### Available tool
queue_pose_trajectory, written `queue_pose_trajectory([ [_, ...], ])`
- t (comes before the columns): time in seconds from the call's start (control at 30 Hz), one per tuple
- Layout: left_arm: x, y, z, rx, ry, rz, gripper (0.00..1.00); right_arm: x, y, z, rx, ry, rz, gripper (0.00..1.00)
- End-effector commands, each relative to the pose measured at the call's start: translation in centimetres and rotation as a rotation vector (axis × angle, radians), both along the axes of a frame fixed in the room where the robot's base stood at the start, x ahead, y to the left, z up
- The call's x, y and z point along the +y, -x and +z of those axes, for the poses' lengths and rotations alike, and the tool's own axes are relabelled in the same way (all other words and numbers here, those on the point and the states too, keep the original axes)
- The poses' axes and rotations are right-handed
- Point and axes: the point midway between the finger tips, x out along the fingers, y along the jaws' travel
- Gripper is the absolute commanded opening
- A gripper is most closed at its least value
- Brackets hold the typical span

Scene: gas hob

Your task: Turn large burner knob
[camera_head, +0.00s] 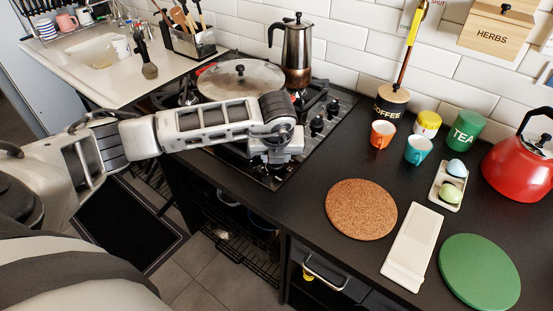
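The black gas hob (345,98) is set in the dark counter. Black knobs stand along its right side; an upper knob (333,108) and a lower knob (316,126) show clearly. I cannot tell which knob belongs to the large burner. My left arm reaches in from the left across the hob. My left gripper (274,158) points down over the hob's front right part, below and left of these two knobs. It covers that part of the knob row. Its fingertips are too hidden to show whether they are open or touch a knob. My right gripper is out of view.
A lidded pan (241,77) and a moka pot (297,50) stand on the hob behind my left arm. Orange (382,134) and teal (418,149) cups, a cork mat (361,209) and a red kettle (520,165) are to the right. A drawer handle (326,274) juts out below.

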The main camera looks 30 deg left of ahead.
Motion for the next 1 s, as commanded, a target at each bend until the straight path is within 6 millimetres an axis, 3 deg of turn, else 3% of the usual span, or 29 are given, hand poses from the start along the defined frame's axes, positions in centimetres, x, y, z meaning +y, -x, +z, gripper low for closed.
queue_pose_trajectory([
  [0.03,0.1,0.0,-0.5,-0.002,0.001,-0.044,0.13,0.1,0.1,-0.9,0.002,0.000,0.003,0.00],
  [0.33,0.3,0.1,-0.5,-0.001,0.000,-0.314,0.13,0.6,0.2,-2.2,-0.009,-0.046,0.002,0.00],
  [0.7,0.5,0.1,-0.2,-0.001,0.001,-0.561,0.13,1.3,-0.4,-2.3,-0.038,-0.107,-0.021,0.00],
  [1.0,0.5,0.2,-0.1,0.001,0.001,-0.647,0.13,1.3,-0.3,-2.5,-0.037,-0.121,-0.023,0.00],
])
